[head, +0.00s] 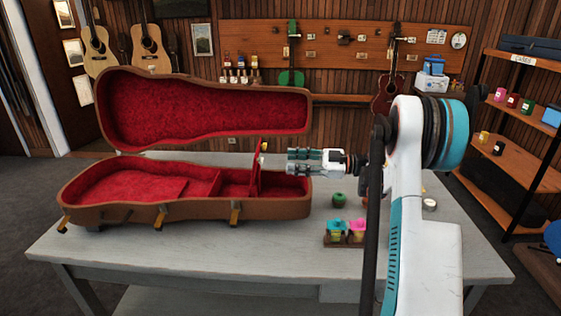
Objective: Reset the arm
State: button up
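My arm rises at the right of the head view, and its forearm points left over the table. My gripper (300,161) is above the right end of the open instrument case (190,208). It is seen from the side and small, so I cannot tell whether its fingers are apart. Nothing clearly shows held in it. The case is brown outside with red plush lining. Its lid stands up at the back, and a small red compartment flap (256,167) stands upright just left of the gripper.
The grey table (200,258) has free room at its front left. A small wooden holder (344,240) with green and pink items and a round green item (338,200) lie below the forearm. Shelves (520,130) stand at the right. Ukuleles hang on the back wall board (340,45).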

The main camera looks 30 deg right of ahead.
jog(key=shift+v, duration=0.9)
